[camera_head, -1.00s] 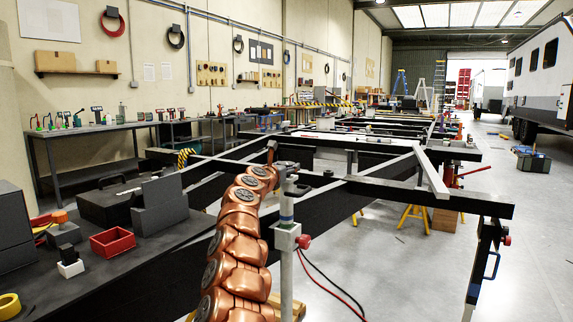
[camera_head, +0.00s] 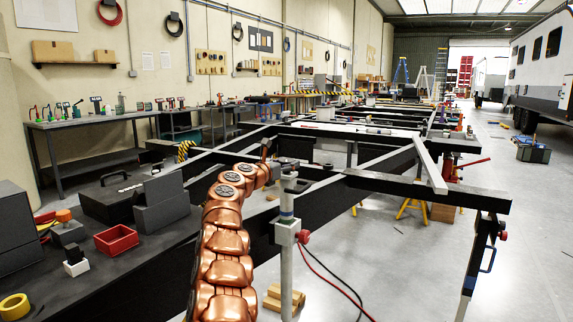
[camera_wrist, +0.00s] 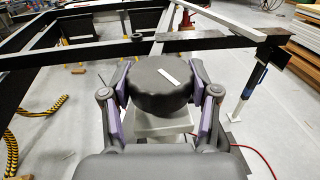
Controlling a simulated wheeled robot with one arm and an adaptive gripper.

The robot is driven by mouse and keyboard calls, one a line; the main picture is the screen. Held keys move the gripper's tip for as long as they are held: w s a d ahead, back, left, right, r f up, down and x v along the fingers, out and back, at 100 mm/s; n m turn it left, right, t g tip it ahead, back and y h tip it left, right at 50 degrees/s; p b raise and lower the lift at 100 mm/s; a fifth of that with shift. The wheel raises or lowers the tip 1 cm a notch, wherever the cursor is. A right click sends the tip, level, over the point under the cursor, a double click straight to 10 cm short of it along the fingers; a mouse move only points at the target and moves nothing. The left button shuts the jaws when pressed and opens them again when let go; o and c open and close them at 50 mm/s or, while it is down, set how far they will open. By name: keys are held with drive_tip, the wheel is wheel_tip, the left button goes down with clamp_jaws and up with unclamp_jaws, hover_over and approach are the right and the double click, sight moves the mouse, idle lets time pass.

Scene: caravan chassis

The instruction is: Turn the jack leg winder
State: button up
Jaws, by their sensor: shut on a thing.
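In the wrist view the winder (camera_wrist: 160,90) is a dark grey, round, scalloped knob with a white stripe on its top, toward the right. My gripper (camera_wrist: 161,100) is shut around it, with one purple-sided finger on each side. A pale housing shows below the knob. In the head view the jack leg (camera_head: 287,260) is an upright grey post with a blue and green band and a red side knob. My gripper (camera_head: 287,172) is at its top, small and dark, so the winder is hard to make out there.
The black chassis frame (camera_head: 400,187) runs behind and right of the jack leg. A black bench at left holds a red tray (camera_head: 116,240) and dark boxes. Red and black cables (camera_head: 335,278) trail beside the post. Wooden blocks (camera_head: 284,297) lie by its foot. The right floor is mostly clear.

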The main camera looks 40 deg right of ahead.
drive_tip(key=shift+r, duration=0.1)
drive_tip(key=o, duration=1.2)
drive_tip(key=shift+c, duration=0.2)
drive_tip(key=shift+a, duration=0.15)
drive_tip(key=shift+a, duration=0.4)
drive_tip(key=s+a, duration=0.2)
drive_tip(key=a, duration=0.8)
drive_tip(key=shift+a, duration=0.35)
drive_tip(key=shift+s, duration=0.1)
